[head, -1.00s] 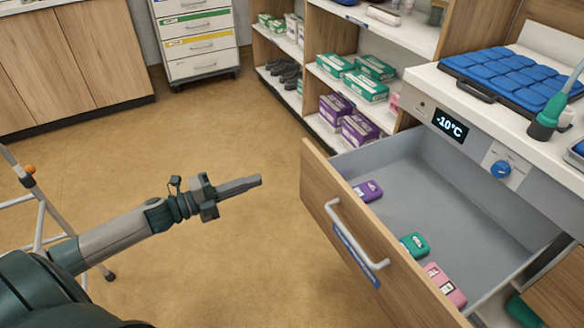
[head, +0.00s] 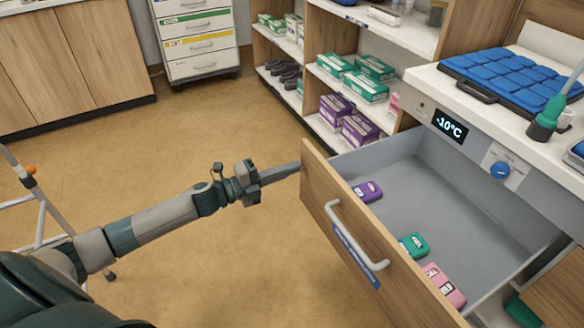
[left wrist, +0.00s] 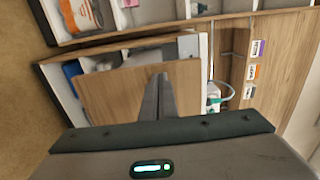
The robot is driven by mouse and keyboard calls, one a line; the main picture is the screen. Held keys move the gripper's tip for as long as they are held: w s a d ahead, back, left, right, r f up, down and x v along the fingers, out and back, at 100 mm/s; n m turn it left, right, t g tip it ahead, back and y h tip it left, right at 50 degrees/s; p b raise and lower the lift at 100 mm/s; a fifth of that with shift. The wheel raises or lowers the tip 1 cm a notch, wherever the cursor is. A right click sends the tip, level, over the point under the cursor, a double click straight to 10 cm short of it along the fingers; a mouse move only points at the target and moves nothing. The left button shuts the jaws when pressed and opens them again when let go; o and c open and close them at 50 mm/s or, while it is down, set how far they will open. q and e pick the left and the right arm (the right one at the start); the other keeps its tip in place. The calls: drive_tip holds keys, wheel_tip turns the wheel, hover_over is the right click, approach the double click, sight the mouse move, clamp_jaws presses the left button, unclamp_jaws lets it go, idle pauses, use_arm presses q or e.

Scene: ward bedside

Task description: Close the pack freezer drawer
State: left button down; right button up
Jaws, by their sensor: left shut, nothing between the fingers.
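The pack freezer drawer (head: 330,232) is pulled well out, its wooden front facing lower left with a white bar handle (head: 350,232). Inside its grey tray lie a purple pack (head: 368,192), a green pack (head: 413,245) and a pink pack (head: 444,285). My left gripper (head: 290,168) is shut and empty, its fingertips at the drawer front's far left edge; I cannot tell whether they touch. In the left wrist view the closed fingers (left wrist: 160,88) overlap a wooden panel (left wrist: 110,100). My right gripper is not in view.
A display (head: 449,126) reading -10°C and a blue knob (head: 500,169) sit above the drawer. A blue padded tray (head: 512,75) lies on the counter. Shelves with boxes (head: 365,85) stand behind. A white walking-frame leg (head: 40,215) stands left. The floor between is clear.

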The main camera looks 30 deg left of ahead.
use_arm(q)
drive_tip(key=shift+w+d, duration=0.3)
drive_tip(key=shift+w, duration=0.1)
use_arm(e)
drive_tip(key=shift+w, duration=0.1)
